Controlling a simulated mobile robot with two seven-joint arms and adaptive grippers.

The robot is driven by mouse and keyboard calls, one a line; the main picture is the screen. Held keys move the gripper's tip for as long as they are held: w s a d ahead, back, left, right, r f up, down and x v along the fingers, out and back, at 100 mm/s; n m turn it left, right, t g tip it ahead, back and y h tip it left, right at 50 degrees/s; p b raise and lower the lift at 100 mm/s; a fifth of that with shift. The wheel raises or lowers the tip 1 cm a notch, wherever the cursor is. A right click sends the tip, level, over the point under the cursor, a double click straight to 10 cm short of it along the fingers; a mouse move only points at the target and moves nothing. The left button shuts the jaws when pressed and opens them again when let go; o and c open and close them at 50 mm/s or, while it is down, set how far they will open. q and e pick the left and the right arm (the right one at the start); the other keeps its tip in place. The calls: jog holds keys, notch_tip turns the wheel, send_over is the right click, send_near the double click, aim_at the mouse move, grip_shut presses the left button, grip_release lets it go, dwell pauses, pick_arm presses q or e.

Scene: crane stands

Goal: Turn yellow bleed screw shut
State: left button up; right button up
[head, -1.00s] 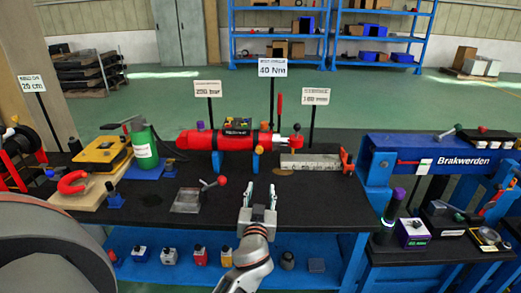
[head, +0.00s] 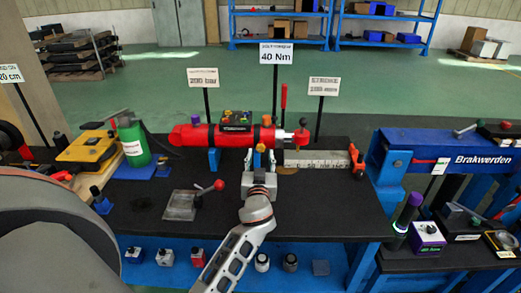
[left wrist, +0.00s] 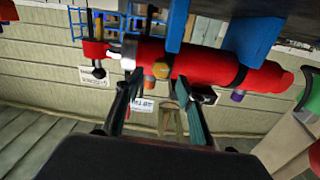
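The yellow bleed screw (left wrist: 161,70) is a small round knob on the side of the red cylinder (left wrist: 210,64) in the left wrist view. In the head view the screw (head: 260,148) shows small at the cylinder (head: 215,136), by my fingertips. My left gripper (head: 260,158) is open, pointing at the cylinder. In the left wrist view its two fingers (left wrist: 157,90) stand on either side of the screw's line, with a gap to each side. I cannot tell whether the tips reach past the knob. My right gripper is not in view.
Blue supports (head: 213,160) hold the cylinder above the black bench (head: 310,215). A steel ruler block (head: 316,159) lies to the right. A red-knobbed lever on a metal plate (head: 182,204) stands left of my arm. A green bottle (head: 133,142) is farther left. The front bench right of my arm is clear.

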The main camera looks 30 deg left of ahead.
aim_at(261, 148)
pick_arm(q)
jog(key=x, duration=0.3)
jog(key=shift+w+a, duration=0.15)
jog(key=shift+a, duration=0.05)
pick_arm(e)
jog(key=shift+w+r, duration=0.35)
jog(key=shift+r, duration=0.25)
pick_arm(q)
grip_shut()
